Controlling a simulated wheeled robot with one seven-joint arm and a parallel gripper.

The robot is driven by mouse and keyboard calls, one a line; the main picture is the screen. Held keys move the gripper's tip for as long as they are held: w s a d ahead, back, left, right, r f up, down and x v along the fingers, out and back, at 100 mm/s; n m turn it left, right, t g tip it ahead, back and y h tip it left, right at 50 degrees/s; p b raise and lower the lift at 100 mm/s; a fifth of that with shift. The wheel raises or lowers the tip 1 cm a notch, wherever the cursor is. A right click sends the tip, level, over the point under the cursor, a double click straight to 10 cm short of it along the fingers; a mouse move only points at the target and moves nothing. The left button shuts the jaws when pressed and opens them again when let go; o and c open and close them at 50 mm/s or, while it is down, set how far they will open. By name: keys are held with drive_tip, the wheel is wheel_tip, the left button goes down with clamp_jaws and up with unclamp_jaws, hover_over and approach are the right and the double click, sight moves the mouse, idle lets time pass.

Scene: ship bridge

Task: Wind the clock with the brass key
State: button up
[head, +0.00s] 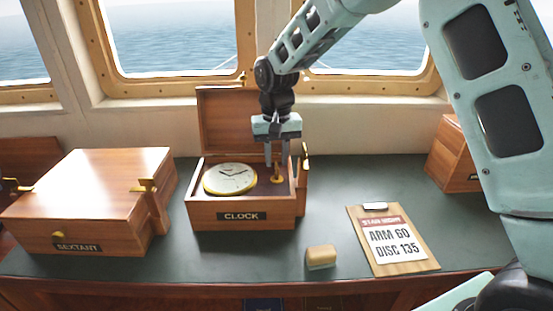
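The clock (230,179) has a white round dial with a brass rim and lies face up in an open wooden box (203,214) labelled CLOCK. The brass key (278,179) stands in the right part of this box, beside the dial. My gripper (278,165) points straight down over the key. Its two fingers are apart, with a gap between them, and their tips are just above or around the key's top. I cannot tell whether they touch it. The key's lower end is not clear to see.
The box lid (226,120) stands up behind the clock. A closed SEXTANT box (95,190) is at left, another wooden box (455,150) at right. A tan block (321,257) and a clipboard (408,258) reading ARM 60, DISC 135 lie in front. The green desktop (350,180) is otherwise clear.

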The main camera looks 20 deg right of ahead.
drive_tip(key=shift+f, duration=0.85)
clamp_jaws()
drive_tip(key=shift+n, duration=0.4)
drive_tip(key=n+p, duration=0.1)
drive_tip(key=n, duration=0.1)
drive_tip(key=shift+r+n, duration=0.1)
drive_tip(key=shift+n, duration=0.3)
drive_tip(key=n+p, duration=0.1)
drive_tip(key=n, duration=0.2)
drive_tip(key=shift+a+n, duration=0.15)
drive_tip(key=shift+n, duration=0.25)
drive_tip(key=n+p, duration=0.1)
drive_tip(key=n, duration=0.3)
drive_tip(key=shift+s+p, duration=0.1)
drive_tip(key=shift+p, duration=0.25)
drive_tip(key=shift+a+n+p, duration=0.1)
drive_tip(key=shift+n+p, duration=0.4)
drive_tip(key=shift+n, duration=1.3)
